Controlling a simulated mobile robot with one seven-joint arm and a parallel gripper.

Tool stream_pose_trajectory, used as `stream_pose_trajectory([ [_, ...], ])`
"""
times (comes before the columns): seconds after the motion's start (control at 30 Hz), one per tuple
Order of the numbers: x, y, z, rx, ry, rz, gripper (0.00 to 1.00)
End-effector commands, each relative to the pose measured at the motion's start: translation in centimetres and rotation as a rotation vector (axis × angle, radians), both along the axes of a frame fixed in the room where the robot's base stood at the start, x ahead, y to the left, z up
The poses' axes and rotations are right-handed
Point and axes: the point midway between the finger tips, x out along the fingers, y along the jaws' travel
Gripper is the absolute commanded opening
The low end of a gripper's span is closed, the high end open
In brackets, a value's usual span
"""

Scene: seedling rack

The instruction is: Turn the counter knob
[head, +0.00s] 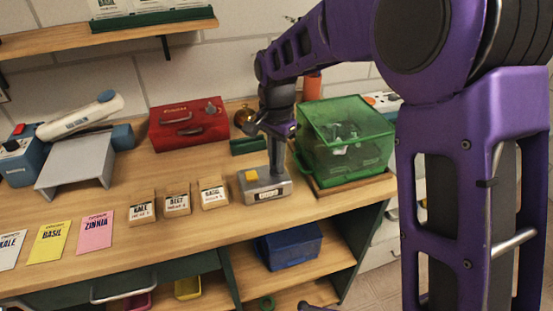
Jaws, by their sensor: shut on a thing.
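The display digits are too small to read surely.
A green transparent box (346,142) stands close to the right. A red case (188,124) is behind left. Small seed packets labelled BASIL (213,193), BEET (177,200) and KALE (142,209) stand left of the counter. Flat seed cards, including ZINNIA (95,232), lie farther left.

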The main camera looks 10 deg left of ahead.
Motion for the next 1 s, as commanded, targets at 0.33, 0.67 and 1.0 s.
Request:
stream_pose_trajectory([
  [0.33, -0.03, -0.02, 0.02, -0.001, 0.0, -0.3, 0.0],
  [0.67, -0.07, -0.02, -0.04, -0.002, 0.001, -0.481, 0.0],
  [1.0, -0.04, -0.06, -0.09, -0.001, 0.002, -0.54, 0.0],
])
